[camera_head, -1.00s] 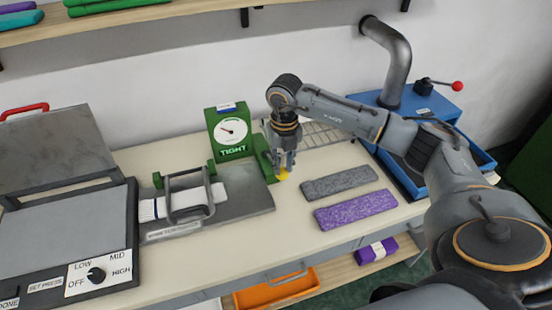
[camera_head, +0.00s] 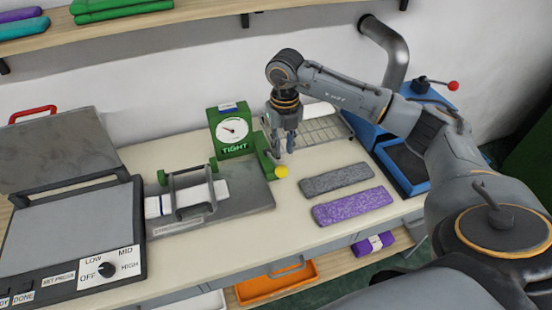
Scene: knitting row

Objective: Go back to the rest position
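My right gripper (camera_head: 282,143) hangs pointing down over the table, just behind and above the yellow knob (camera_head: 281,171) of the green tension gauge (camera_head: 231,130). Its fingers look parted with nothing between them, and it looks clear of the knob. My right arm reaches in from the right side. My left gripper is not in view.
A grey plate with a clamp frame (camera_head: 190,194) holds a white piece. The set press (camera_head: 75,215) stands open at left. A grey strip (camera_head: 337,180) and a purple strip (camera_head: 352,207) lie at right. A wire rack (camera_head: 320,130) and blue machine (camera_head: 402,160) stand behind.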

